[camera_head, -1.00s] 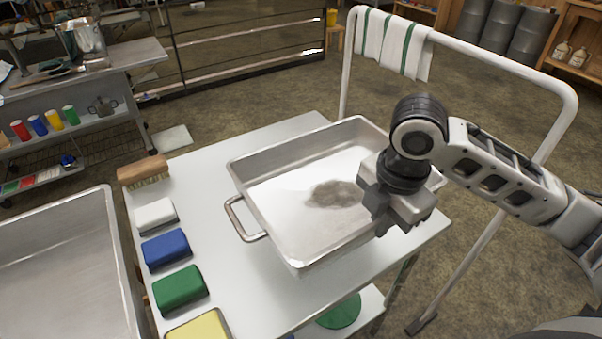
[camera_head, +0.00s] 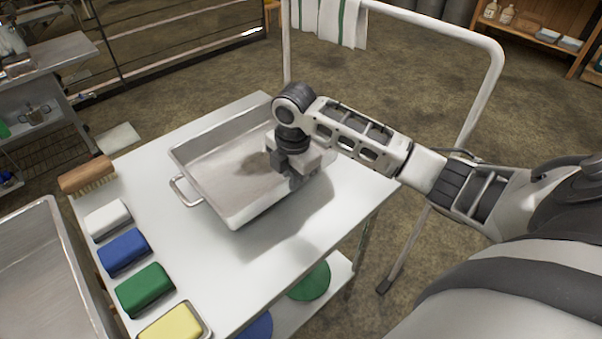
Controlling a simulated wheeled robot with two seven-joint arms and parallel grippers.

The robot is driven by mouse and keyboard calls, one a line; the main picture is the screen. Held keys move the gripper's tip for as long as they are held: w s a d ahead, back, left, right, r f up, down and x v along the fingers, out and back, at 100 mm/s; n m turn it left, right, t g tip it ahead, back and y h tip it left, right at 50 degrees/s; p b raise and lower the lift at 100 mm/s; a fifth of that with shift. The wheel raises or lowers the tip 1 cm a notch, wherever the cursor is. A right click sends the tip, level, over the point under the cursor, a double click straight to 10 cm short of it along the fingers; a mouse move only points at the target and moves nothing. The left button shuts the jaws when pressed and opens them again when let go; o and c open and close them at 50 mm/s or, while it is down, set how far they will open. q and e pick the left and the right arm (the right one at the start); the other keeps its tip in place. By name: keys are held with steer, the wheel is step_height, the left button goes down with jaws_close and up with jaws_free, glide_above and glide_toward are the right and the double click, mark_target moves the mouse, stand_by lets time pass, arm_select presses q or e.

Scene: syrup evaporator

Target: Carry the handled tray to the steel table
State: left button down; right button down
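The handled tray (camera_head: 205,202) is a deep, rectangular grey metal pan with a brownish patch on its floor. It is over the pale-topped table (camera_head: 150,165), towards the far right side. Whether its base touches the top is hard to tell. Its left loop handle (camera_head: 180,190) is free. My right gripper (camera_head: 290,178) points down at the tray's right side and covers part of the rim; the opposite handle is hidden there. I cannot see whether its fingers close on anything. My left gripper is out of view.
A scrub brush (camera_head: 88,176) and white, blue (camera_head: 124,252), green (camera_head: 145,290) and yellow blocks line the table's left edge. A large metal pan (camera_head: 40,270) is at lower left. A white towel rail (camera_head: 480,90) stands behind. The front tabletop is clear.

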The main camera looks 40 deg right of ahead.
steer(key=shift+w+f, duration=0.25)
steer(key=shift+w, duration=0.15)
steer(key=shift+w+f, duration=0.15)
steer(key=shift+f, duration=1.5)
steer(key=c, duration=1.7)
jaws_free()
steer(key=shift+f, duration=0.2)
steer(key=shift+r, duration=0.1)
steer(key=r, duration=0.8)
steer(key=s+r, duration=0.1)
steer(key=r, duration=0.3)
steer(key=shift+s, duration=0.1)
